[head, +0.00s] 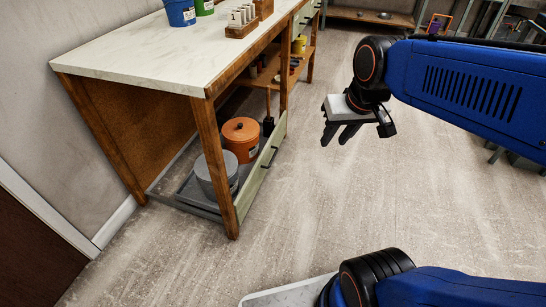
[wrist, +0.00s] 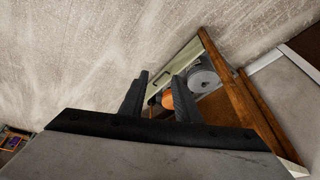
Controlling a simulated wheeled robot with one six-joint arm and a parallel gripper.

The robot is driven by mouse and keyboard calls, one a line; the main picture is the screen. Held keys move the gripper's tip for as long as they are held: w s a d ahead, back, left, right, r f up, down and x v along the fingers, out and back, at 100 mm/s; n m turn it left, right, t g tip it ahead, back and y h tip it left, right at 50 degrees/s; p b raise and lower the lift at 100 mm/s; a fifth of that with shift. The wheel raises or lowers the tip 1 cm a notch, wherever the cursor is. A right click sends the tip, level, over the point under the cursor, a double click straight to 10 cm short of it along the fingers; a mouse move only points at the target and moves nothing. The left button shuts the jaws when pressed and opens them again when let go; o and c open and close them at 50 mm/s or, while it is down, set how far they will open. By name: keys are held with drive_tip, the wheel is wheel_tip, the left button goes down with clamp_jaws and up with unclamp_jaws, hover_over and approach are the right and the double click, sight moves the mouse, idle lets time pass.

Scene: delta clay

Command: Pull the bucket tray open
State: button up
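The bucket tray (head: 249,186) is a low drawer with a pale green front and a dark bar handle (head: 269,157) at the bottom of the wooden bench. It stands a little out past the bench leg. An orange lidded bucket (head: 241,137) and a grey lidded bucket (head: 216,176) stand in it. In the wrist view the tray front (wrist: 172,66) and its handle (wrist: 163,74) show beyond the fingers. My gripper (head: 341,135) is open and empty, in the air to the right of the tray, apart from the handle. It also shows in the wrist view (wrist: 158,90).
The bench has a white top (head: 150,52) with a blue bucket (head: 180,12), a green container (head: 204,5) and a wooden rack (head: 242,22) on it. A bench leg (head: 217,170) stands at the tray's near end. The floor (head: 300,210) in front of the tray is clear.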

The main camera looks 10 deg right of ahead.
drive_tip(key=w+f+m+g, duration=0.1)
drive_tip(key=w+f, duration=0.1)
drive_tip(key=w, duration=1.3)
drive_tip(key=m+g+y, duration=0.1)
drive_tip(key=m+g, duration=0.1)
drive_tip(key=m, duration=0.3)
hover_over(273, 158)
drive_tip(key=s+d, duration=0.2)
drive_tip(key=d, duration=0.1)
wheel_tip(273, 158, down, 36)
drive_tip(key=a+f, duration=0.1)
drive_tip(key=f, duration=0.4)
drive_tip(key=w+a+f, duration=0.1)
drive_tip(key=f, duration=1)
drive_tip(key=shift+w+a+f, duration=0.3)
drive_tip(key=shift+a+f, duration=0.1)
clamp_jaws()
